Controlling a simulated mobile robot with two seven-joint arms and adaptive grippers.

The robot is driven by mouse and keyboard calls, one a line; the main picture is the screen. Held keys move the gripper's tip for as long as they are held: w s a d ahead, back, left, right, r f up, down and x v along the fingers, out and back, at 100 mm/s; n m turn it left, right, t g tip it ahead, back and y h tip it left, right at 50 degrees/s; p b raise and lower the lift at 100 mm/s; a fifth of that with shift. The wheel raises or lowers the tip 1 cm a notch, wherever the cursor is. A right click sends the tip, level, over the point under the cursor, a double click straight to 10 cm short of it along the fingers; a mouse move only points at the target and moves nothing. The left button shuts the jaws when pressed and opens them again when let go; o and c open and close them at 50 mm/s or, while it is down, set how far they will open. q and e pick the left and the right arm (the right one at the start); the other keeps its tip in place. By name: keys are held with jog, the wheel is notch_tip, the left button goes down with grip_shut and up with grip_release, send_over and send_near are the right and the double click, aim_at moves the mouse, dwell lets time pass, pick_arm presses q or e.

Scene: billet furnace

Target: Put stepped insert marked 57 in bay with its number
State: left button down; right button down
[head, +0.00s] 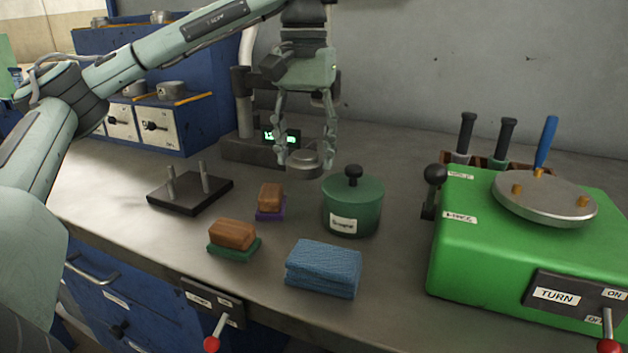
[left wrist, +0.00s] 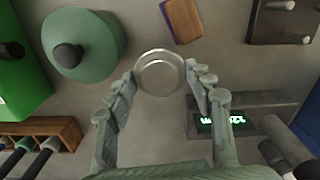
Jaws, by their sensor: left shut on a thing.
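A round silver stepped insert (head: 304,163) is held between the fingertips of my left gripper (head: 306,158), above the worktop near the back. In the left wrist view the insert (left wrist: 160,73) lies between the two fingers of the gripper (left wrist: 160,78), its stepped round face visible. I cannot read a number on it. A blue cabinet (head: 187,137) stands at the back left. It has white-faced drawers (head: 158,127) with black knobs, and small metal round parts (head: 171,90) sit on its ledges. Bay numbers are not legible. My right gripper is not in view.
Behind the gripper stands a device with a green-lit display (head: 281,137). A black plate with two pegs (head: 190,194), two wooden-backed brushes (head: 233,234), a green lidded pot (head: 353,205) and a blue cloth (head: 323,268) occupy the worktop. A green machine (head: 500,235) stands right.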

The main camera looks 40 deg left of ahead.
aim_at(314, 175)
pick_arm(q)
jog(key=shift+w+d+f, duration=0.3)
jog(key=shift+w+d, duration=0.05)
jog(key=shift+w, duration=0.3)
jog(key=shift+f, duration=2.05)
jog(key=shift+f, duration=0.2)
jog(key=c, duration=0.6)
grip_release()
jog(key=shift+r, duration=0.1)
